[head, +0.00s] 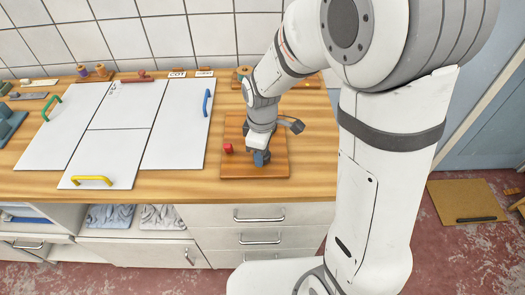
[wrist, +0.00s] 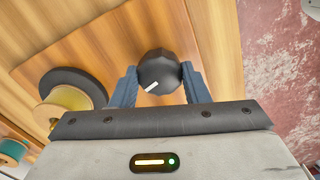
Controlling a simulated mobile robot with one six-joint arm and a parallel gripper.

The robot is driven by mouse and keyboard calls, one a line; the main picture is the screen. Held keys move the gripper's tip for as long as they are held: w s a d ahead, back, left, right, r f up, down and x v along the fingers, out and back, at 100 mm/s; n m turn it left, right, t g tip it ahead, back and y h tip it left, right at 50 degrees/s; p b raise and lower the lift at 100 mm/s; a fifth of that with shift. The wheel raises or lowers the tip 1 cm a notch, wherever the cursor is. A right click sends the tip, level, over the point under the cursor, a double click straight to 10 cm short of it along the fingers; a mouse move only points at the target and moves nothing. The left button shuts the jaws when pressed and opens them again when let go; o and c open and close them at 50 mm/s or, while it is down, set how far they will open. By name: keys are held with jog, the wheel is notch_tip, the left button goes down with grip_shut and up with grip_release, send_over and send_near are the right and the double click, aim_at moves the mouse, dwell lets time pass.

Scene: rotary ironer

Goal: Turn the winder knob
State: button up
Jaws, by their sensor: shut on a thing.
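The winder knob (wrist: 158,68) is black and faceted, with a short white mark on its lower left side in the wrist view. My gripper (wrist: 158,82) has its blue fingers on either side of the knob and is shut on it. In the head view my gripper (head: 261,158) points down over a reddish-brown wooden board (head: 240,169) on the worktop. The knob is hidden behind my gripper there.
In the wrist view a dark disc (wrist: 72,82) and a brass spool (wrist: 67,99) stand left of the knob. A small red piece (head: 228,148) is left of my gripper. White panels (head: 178,125) with coloured handles cover the left worktop. Drawers (head: 255,238) are below.

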dwell(0.4)
jog(key=o, duration=1)
jog(key=shift+c, duration=0.2)
notch_tip(320, 180, up, 8)
jog(key=shift+f, duration=0.1)
jog(key=s+d+r+m+t, duration=0.1)
jog(key=s+d+r+m, duration=0.1)
jog(key=s+d+m, duration=0.4)
jog(key=s+d+r+m+t, duration=0.2)
jog(key=s+d+r+m, duration=0.1)
jog(key=s+d+m, duration=0.3)
jog(key=shift+s+d+r+m, duration=0.3)
jog(key=shift+m, duration=0.7)
